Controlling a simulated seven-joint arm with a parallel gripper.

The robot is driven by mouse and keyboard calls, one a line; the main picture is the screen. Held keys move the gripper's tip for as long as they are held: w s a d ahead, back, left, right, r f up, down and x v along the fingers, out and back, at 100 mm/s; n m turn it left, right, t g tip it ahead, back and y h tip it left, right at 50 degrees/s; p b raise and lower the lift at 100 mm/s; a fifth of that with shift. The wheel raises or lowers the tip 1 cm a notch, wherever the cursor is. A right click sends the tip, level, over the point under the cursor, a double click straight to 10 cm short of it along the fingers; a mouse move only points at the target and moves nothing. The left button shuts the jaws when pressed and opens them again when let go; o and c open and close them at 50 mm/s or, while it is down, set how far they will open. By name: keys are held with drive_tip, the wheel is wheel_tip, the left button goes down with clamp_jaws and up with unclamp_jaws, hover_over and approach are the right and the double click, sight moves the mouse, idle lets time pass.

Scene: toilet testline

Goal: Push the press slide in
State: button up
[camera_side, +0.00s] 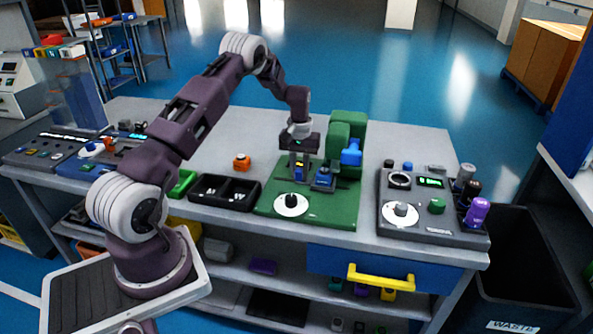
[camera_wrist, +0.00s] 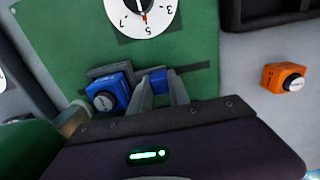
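The green press (camera_side: 345,135) stands on a green base plate (camera_side: 325,212) in the middle of the table. A small blue block (camera_side: 298,172), which may be the slide, sits on the plate below my gripper (camera_side: 299,174). In the wrist view, the blue block (camera_wrist: 158,81) lies between the two fingertips of my gripper (camera_wrist: 160,84), over a dark strip. Whether the fingers press on it or only straddle it is not clear. A second blue block with a round silver top (camera_wrist: 109,98) is just left of the fingers. The press slide is not clearly identifiable.
A white numbered dial (camera_side: 291,205) is at the plate's front. An orange block (camera_side: 242,162) and a black tray (camera_side: 225,192) lie to the left. A grey control box (camera_side: 430,207) with knobs stands right. The table behind the plate's left side is clear.

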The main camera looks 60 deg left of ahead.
drive_tip(key=o, duration=0.4)
drive_tip(key=shift+o, duration=0.2)
drive_tip(key=shift+r, duration=0.1)
wheel_tip(320, 180, up, 7)
drive_tip(key=shift+f, duration=0.1)
